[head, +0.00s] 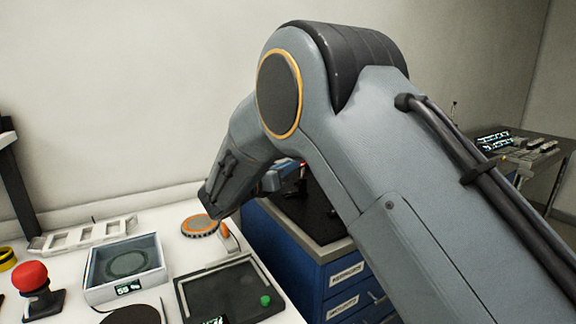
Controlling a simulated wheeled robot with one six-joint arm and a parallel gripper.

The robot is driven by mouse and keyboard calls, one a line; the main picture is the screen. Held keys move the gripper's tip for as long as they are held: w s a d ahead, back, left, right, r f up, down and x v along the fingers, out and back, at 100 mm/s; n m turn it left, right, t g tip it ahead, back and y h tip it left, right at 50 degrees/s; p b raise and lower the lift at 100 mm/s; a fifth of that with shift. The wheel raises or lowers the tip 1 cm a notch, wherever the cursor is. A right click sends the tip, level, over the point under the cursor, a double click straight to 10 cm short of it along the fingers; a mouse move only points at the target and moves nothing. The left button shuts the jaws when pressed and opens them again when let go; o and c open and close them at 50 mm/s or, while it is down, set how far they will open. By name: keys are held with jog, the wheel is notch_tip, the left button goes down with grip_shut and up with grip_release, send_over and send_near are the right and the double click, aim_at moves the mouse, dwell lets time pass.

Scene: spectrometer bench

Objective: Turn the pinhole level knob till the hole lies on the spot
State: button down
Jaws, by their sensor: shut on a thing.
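My arm crosses the middle and right of the head view, and my gripper is hidden behind it. Neither the pinhole level knob, the hole nor the spot can be made out. A black bench top (322,222) on a blue drawer cabinet (338,280) shows partly below my arm. Small dark parts stand on that bench top beside my arm, too small and too covered to name. What my gripper touches cannot be seen.
A white table at left holds a red push button (31,277), a grey tray with a round dish (126,263), a dark framed panel (226,290), an orange-rimmed disc (199,225) and a white rack (84,236). Another table (535,158) with devices stands far right.

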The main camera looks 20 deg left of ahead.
dwell(0.3)
jog(key=c, duration=1.7)
grip_release()
jog(key=shift+c, duration=0.2)
jog(key=b+v, duration=0.1)
jog(key=v, duration=0.6)
jog(key=shift+s+a+b, duration=0.15)
jog(key=shift+s+b, duration=0.15)
jog(key=shift+b, duration=0.05)
